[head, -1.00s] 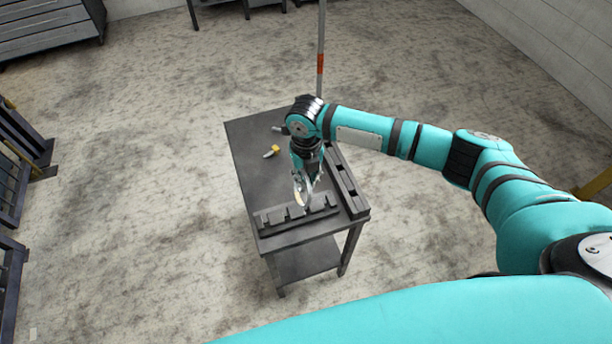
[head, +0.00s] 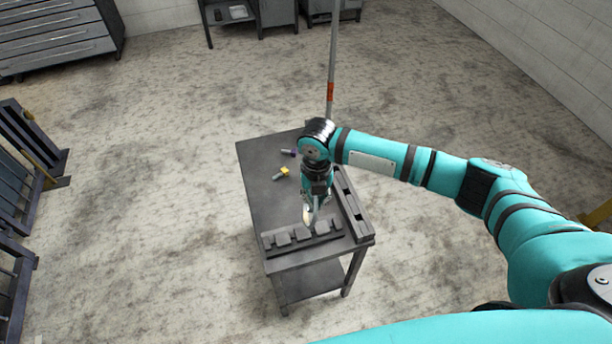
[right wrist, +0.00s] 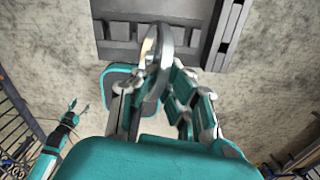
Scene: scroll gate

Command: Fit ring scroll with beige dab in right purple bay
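My right gripper (head: 313,212) points down over the front of the table. It is shut on a grey ring scroll with a beige dab (head: 307,214). In the right wrist view the ring (right wrist: 166,48) stands edge-on between the fingertips, its beige patch on the left side. The dark bay rack (head: 270,241) runs along the table's front edge, just below the ring. I cannot tell whether they touch. No purple shows on its bays; the gripper and ring hide part of it. My left gripper (right wrist: 78,106) shows small in the right wrist view, fingers apart and empty.
On the dark table (head: 262,190) lie a yellow-ended piece (head: 282,173) and a purple-ended piece (head: 289,152), behind and left of the gripper. A second long dark rack (head: 353,212) lines the right edge. A pole (head: 332,60) rises behind the table.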

